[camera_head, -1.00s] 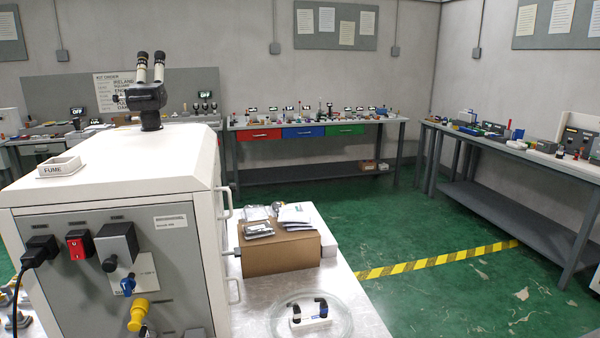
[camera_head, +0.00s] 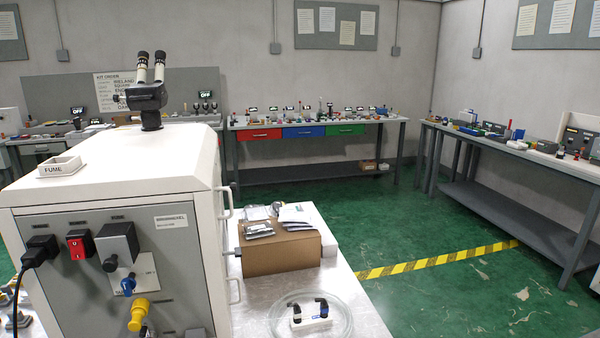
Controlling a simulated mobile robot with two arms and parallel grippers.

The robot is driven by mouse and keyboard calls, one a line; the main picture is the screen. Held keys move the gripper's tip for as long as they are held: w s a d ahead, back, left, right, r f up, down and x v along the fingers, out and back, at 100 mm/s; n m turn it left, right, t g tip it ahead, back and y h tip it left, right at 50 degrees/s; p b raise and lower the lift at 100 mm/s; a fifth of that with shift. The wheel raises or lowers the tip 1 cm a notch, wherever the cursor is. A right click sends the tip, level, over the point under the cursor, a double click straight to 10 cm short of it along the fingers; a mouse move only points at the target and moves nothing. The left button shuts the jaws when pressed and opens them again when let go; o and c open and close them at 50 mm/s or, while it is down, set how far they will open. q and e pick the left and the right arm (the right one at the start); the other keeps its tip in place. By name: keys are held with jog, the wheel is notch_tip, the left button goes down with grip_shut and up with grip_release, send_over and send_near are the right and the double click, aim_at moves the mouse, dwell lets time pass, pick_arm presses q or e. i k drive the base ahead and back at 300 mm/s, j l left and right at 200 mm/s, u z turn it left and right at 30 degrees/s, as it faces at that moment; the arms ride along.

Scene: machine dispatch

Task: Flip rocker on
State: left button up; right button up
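A red rocker switch (camera_head: 78,246) sits on the grey side panel (camera_head: 180,265) of the white machine at the left. A black plug with a cable (camera_head: 40,251) is to its left, and a dark grey block with a knob (camera_head: 116,245) is to its right. The rocker is too small here to tell which way it is tipped. Neither of my grippers shows in the head view.
Blue (camera_head: 128,284) and yellow (camera_head: 139,313) fittings stick out of the panel below the rocker. Green floor lies open beyond.

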aim_at(77, 246)
jog(key=u, duration=1.25)
